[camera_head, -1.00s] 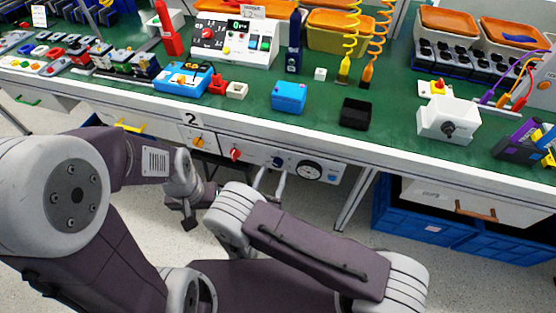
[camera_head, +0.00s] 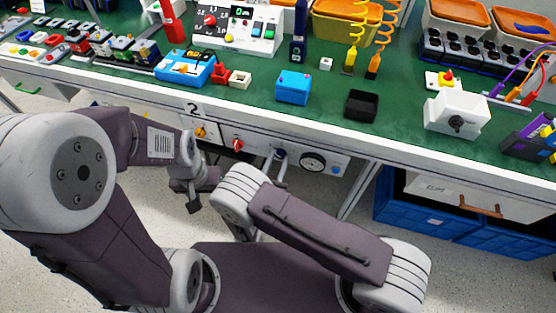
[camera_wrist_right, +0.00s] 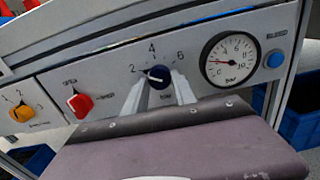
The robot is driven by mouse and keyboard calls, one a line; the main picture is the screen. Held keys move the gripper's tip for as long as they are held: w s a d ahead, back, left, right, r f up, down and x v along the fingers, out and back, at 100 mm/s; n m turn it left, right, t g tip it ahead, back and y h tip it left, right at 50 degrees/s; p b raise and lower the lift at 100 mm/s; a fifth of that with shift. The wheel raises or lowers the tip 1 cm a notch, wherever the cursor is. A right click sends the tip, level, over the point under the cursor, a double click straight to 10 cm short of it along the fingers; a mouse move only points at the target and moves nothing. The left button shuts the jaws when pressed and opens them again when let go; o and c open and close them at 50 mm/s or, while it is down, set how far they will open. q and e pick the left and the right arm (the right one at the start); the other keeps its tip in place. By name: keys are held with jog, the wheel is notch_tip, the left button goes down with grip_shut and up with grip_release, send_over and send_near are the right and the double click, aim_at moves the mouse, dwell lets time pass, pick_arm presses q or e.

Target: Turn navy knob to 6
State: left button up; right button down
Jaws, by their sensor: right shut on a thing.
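The navy knob (camera_wrist_right: 159,77) is on the grey front panel under the bench, below an arc marked 2, 4 and 6. Its white pointer line points up-left, toward the 2. In the head view the knob (camera_head: 280,154) shows small on the panel. My right gripper (camera_wrist_right: 159,88) has one finger on each side of the knob and is shut on it. Its fingertips (camera_head: 276,161) also show at the knob in the head view. My left gripper (camera_head: 193,198) hangs left of the right arm, away from the panel; its jaw opening is unclear.
A red knob (camera_wrist_right: 79,103) and a yellow knob (camera_wrist_right: 21,113) sit left on the same panel. A round bar gauge (camera_wrist_right: 230,60) and a blue button (camera_wrist_right: 274,59) sit to the right. The bench edge (camera_head: 340,143) overhangs the panel.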

jog(key=m, duration=1.1)
jog(key=shift+a+m, duration=0.1)
jog(key=shift+m, duration=0.3)
jog(key=m, duration=0.5)
jog(key=m+b, duration=0.1)
jog(key=m, duration=0.5)
jog(key=shift+r, duration=0.1)
jog(key=shift+m, duration=0.4)
jog(key=c, duration=1)
grip_release()
jog(key=shift+c, duration=0.2)
